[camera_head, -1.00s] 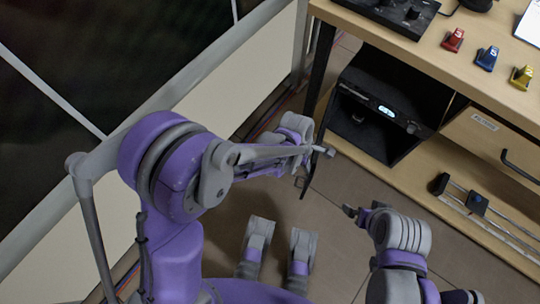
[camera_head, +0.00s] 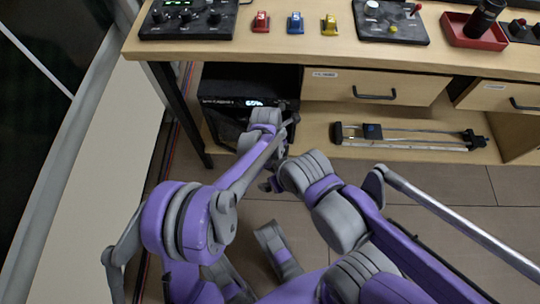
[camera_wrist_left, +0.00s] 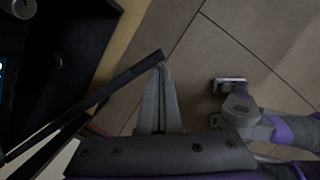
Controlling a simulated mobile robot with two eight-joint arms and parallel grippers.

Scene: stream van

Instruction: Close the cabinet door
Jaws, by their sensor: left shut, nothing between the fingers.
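The black cabinet (camera_head: 213,113) stands on the wooden shelf under the desk, a lit display at its top; my left arm covers much of its front. In the left wrist view the cabinet (camera_wrist_left: 75,50) fills the upper left. A dark narrow bar (camera_wrist_left: 125,78) beside it looks like the door seen edge-on, but I cannot be sure. My left gripper (camera_wrist_left: 160,72) is shut and empty, its tips at the bar's end; I cannot tell if they touch. My right gripper (camera_head: 268,184) is low, just in front of the cabinet; its jaws are unclear.
The desk (camera_head: 240,46) carries consoles and small coloured blocks above my arms. A black desk leg (camera_head: 182,110) stands left of the cabinet. Drawers (camera_head: 425,88) and a slider rail (camera_head: 410,142) lie to the right. Tiled floor at right (camera_head: 450,185) is clear.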

